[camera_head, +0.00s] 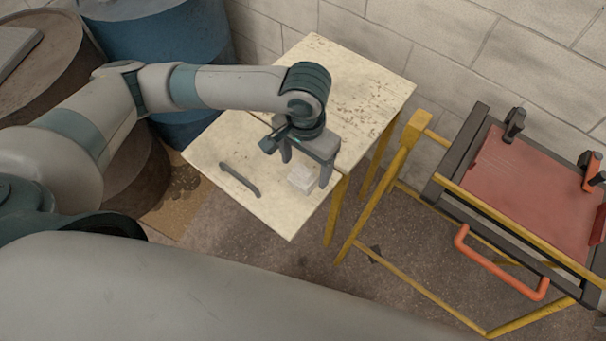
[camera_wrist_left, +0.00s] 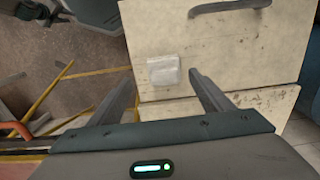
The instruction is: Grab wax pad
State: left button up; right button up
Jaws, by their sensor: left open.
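The wax pad, a small whitish block (camera_head: 302,178), lies on the pale worn bench top near its right front edge. It also shows in the left wrist view (camera_wrist_left: 163,71), just beyond and between the fingertips. My left gripper (camera_head: 303,168) is above the bench, right over the pad, with its fingers spread and nothing between them. In the left wrist view its two fingers (camera_wrist_left: 160,80) stand apart on either side of the pad. I cannot tell whether they reach down to the pad's height. My right gripper is not in view.
A dark bar handle (camera_head: 239,180) is on the bench (camera_head: 350,75) left of the pad. A yellow-framed stand (camera_head: 404,150) with a red panel (camera_head: 535,185), clamps and an orange handle (camera_head: 500,270) stands to the right. Blue and brown drums (camera_head: 150,45) crowd the left.

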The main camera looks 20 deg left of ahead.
aim_at(303, 169)
pick_arm(q)
jog(key=shift+w+a+f+p, duration=0.1)
jog(key=shift+a+f+p, duration=0.15)
jog(key=shift+f, duration=0.35)
jog(key=shift+w+f+p, duration=0.15)
jog(key=shift+f+p, duration=0.3)
jog(key=shift+f, duration=1.5)
jog(key=shift+a, duration=0.1)
jog(key=c, duration=1.2)
